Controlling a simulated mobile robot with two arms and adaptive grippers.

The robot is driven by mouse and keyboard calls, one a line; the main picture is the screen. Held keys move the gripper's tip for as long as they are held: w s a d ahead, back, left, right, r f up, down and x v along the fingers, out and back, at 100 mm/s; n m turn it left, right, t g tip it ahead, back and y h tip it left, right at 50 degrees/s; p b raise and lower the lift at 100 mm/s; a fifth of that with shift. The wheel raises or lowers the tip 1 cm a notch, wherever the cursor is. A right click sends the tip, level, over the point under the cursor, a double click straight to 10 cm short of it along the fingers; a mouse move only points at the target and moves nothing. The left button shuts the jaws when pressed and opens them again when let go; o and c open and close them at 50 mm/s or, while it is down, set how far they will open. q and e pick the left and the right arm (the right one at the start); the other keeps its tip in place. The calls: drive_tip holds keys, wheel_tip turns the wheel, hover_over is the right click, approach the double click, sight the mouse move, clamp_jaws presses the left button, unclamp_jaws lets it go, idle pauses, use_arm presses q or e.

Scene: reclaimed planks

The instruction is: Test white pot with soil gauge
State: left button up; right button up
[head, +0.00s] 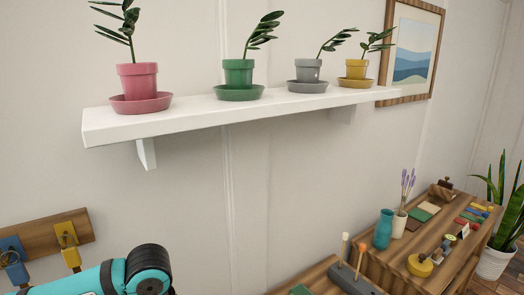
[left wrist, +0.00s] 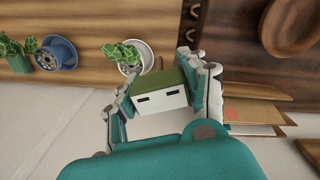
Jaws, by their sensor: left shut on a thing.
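In the left wrist view my left gripper (left wrist: 164,92) is shut on a boxy green-and-white thing, which looks like the soil gauge (left wrist: 161,98). In the head view only my left arm shows at the bottom left, and the gripper is out of frame. My right gripper shows in neither view.
A blue pot (left wrist: 60,54) with a plant stands left of the white one. In the head view a white wall shelf (head: 190,118) holds pink, green, grey and yellow pots on saucers. A large white planter (head: 493,262) stands at lower right, beside a cluttered wooden cabinet (head: 399,246).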

use_arm(q)
drive_tip(key=s+a+r+m, duration=0.2)
drive_tip(key=s+m, duration=0.4)
drive_tip(key=m, duration=0.5)
drive_tip(key=w+d+n+p, duration=0.1)
drive_tip(key=w, duration=0.1)
drive_tip(key=w+d+n+p, duration=0.1)
drive_tip(key=w+p, duration=0.1)
drive_tip(key=w, duration=0.1)
drive_tip(key=w+d+n+p, duration=0.1)
drive_tip(key=w+n, duration=0.1)
drive_tip(key=w, duration=0.1)
drive_tip(key=shift+w+r, duration=0.15)
drive_tip(key=shift+r, duration=0.1)
drive_tip(key=w+d+f+n+p, duration=0.1)
drive_tip(key=w+f+n+p, duration=0.3)
drive_tip(key=w+f+n, duration=0.1)
drive_tip(key=shift+w+d+n+p, duration=0.2)
drive_tip(key=shift+w+n+p, duration=0.1)
drive_tip(key=shift+w+n, duration=0.15)
wheel_tip(320, 180, down, 6)
drive_tip(key=b, duration=0.6)
drive_tip(key=shift+r, duration=0.15)
